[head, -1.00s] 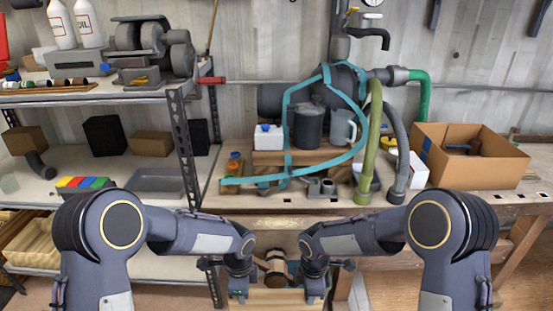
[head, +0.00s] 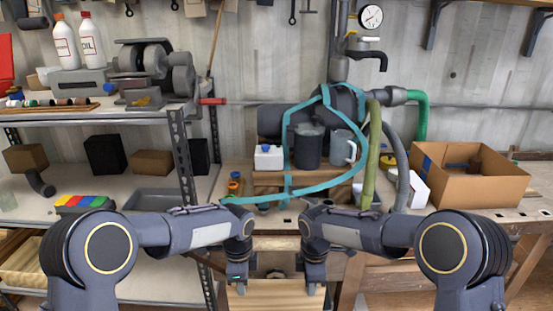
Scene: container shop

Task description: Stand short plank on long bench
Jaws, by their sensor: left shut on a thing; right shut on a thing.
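A light wooden piece, which looks like the short plank (head: 275,296), is at the bottom centre of the head view, and its lower part is cut off by the frame. My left gripper (head: 237,284) is shut on its left side and my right gripper (head: 315,284) is shut on its right side. The long bench (head: 505,213) has a wooden top and runs across the middle and right, beyond the grippers. The held piece is on the near side of the bench, and I cannot tell its height against the bench top.
An open cardboard box (head: 480,186) stands at the right. A shelf post (head: 181,165) rises at the left. A round-headed object (head: 276,274) shows partly behind the held piece.

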